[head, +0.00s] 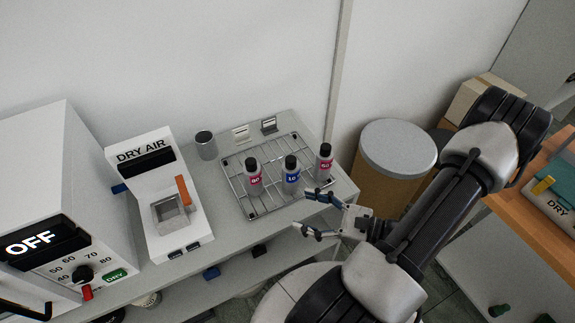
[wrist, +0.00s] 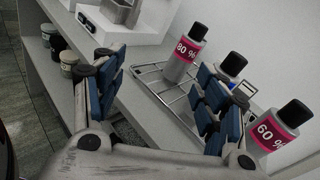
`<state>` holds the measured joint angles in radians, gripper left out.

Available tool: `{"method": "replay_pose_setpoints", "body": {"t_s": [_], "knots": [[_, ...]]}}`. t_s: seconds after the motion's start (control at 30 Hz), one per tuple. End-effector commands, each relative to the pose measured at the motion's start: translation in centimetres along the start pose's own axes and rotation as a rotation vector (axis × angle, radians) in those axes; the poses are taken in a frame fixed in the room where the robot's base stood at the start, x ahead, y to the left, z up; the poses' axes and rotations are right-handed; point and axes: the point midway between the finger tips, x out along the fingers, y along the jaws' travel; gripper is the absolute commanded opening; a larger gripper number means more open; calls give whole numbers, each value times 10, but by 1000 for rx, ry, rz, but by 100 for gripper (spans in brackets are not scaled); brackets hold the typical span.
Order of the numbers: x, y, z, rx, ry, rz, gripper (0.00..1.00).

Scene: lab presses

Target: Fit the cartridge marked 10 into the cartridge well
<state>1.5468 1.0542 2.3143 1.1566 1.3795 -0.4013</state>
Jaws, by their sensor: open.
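The cartridge marked 10 (head: 291,177) has a blue label and a black cap. It stands upright in the middle of a row of three on the wire rack (head: 231,191). In the wrist view its black cap (wrist: 233,64) shows, the body mostly hidden behind my right-hand finger. The cartridge well (head: 171,214) is a square grey socket on the white DRY AIR unit (head: 146,175), with an orange lever (head: 183,190) beside it. My gripper (head: 306,212) is open and empty, in front of the rack and apart from the cartridge; its fingers also show in the wrist view (wrist: 162,84).
Pink-labelled cartridges marked 80 (head: 253,178) and 60 (head: 325,163) flank the blue one closely. The OFF-display oven (head: 65,200) is left of the unit. A grey-lidded drum (head: 398,148) stands right of the bench.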

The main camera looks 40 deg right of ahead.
Motion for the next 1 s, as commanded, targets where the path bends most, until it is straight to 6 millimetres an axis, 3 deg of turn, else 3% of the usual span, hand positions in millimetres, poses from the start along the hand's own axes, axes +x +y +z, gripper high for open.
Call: {"method": "replay_pose_setpoints", "body": {"t_s": [0.1,0.2,0.37,1.0], "knots": [[-26,-13,-23,116,-29,-241,66],[-40,-18,-38,172,-42,-375,66],[-49,-21,-50,211,-51,-470,66],[38,-65,-52,211,-50,-470,66]]}}
